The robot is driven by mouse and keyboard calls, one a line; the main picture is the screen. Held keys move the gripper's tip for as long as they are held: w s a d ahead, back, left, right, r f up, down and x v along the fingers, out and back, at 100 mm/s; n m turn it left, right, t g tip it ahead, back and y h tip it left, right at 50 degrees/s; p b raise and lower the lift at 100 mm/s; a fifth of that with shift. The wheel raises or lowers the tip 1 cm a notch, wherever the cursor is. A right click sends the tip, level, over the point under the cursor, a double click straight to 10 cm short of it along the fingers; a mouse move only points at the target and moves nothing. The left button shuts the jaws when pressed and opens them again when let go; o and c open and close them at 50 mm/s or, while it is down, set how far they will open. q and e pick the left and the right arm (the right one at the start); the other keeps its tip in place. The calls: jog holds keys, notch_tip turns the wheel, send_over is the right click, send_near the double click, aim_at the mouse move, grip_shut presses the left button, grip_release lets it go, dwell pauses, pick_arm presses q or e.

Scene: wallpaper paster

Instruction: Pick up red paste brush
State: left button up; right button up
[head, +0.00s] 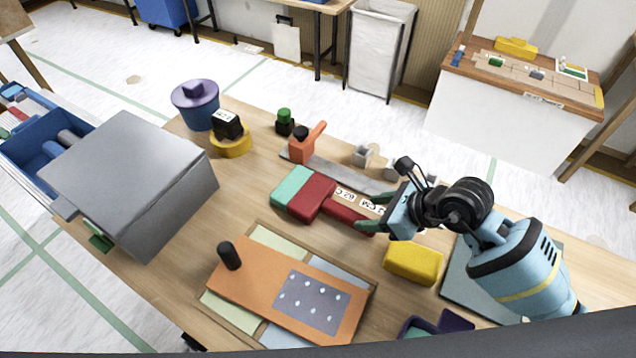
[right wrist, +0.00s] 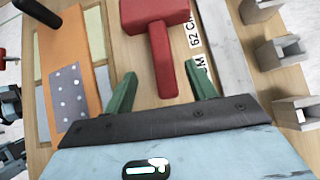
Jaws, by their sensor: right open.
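The red paste brush has a red block (head: 314,196) with a mint-green end and a short red handle (head: 348,217). It lies on the wooden table. My right gripper (head: 368,210) is open, with its green fingers by the free end of the handle. In the right wrist view, the red brush (right wrist: 156,17) points its handle between the open fingers of my right gripper (right wrist: 160,86). The fingers stand apart on either side of the handle's end, with gaps between. The mint-green end is out of that view. My left gripper is not in view.
An orange board (head: 250,284) with a black knob lies in front. A yellow block (head: 413,263) sits beside the arm. A grey box (head: 120,175) fills the table's left. A flat strip and small grey holders (head: 362,155) lie behind the brush, near an orange-handled tool (head: 302,150).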

aim_at(351, 214)
jog(key=shift+s+a, duration=0.1)
jog(key=shift+x, duration=0.8)
jog(key=shift+d+x, duration=0.25)
jog(key=shift+x, duration=2.8)
jog(key=shift+f, duration=0.15)
jog(key=c, duration=1.1)
